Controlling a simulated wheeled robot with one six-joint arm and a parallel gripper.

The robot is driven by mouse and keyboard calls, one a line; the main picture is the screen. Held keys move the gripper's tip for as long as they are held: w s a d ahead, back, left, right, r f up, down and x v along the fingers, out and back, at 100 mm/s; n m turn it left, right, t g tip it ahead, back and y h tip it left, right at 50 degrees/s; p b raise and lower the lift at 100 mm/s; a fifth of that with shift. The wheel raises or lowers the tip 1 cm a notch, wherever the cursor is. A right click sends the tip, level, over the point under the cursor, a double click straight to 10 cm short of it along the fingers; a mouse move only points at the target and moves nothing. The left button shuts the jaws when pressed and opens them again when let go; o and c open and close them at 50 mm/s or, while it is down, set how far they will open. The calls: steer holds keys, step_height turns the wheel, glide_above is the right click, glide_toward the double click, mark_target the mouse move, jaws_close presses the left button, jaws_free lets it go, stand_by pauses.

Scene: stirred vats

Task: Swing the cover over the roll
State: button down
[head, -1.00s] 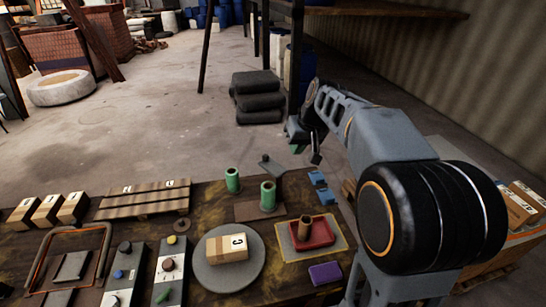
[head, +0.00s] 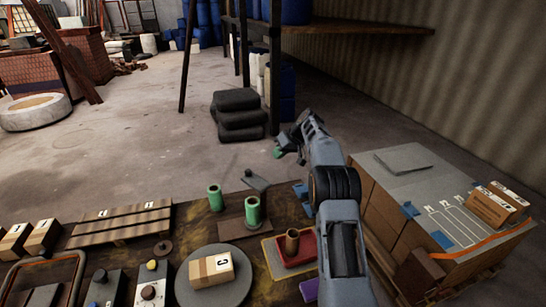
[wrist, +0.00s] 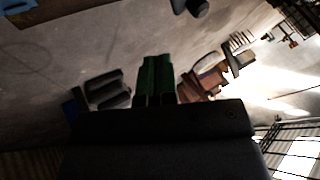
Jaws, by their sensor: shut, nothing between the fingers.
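My gripper (head: 279,152) is at the end of the raised arm, beyond the far edge of the bench, above the floor and clear of everything. In the wrist view its green fingers (wrist: 157,80) are together and empty. A brown upright roll (head: 292,242) stands in a red tray (head: 310,247) at the bench's right. I cannot tell for certain which part is the cover.
A round grey plate (head: 190,292) bears a cardboard box (head: 212,270). Control boxes stand left of it, near a slatted pallet (head: 120,222). A grey-topped stack (head: 410,180) stands right of the arm. Dark sacks (head: 240,115) lie on open floor behind.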

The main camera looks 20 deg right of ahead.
mark_target(253, 173)
steer(key=a+f, duration=0.2)
steer(key=w+a+f+p, duration=0.1)
steer(key=a+f, duration=0.1)
steer(key=w+a+f, duration=0.1)
steer(key=a+f, duration=0.1)
steer(key=a, duration=0.1)
steer(key=shift+a+p, duration=0.1)
steer(key=shift+p, duration=0.2)
steer(key=shift+s+a+f, duration=0.1)
steer(key=shift+a+f, duration=0.05)
steer(key=shift+a, duration=0.35)
steer(key=shift+a, duration=0.15)
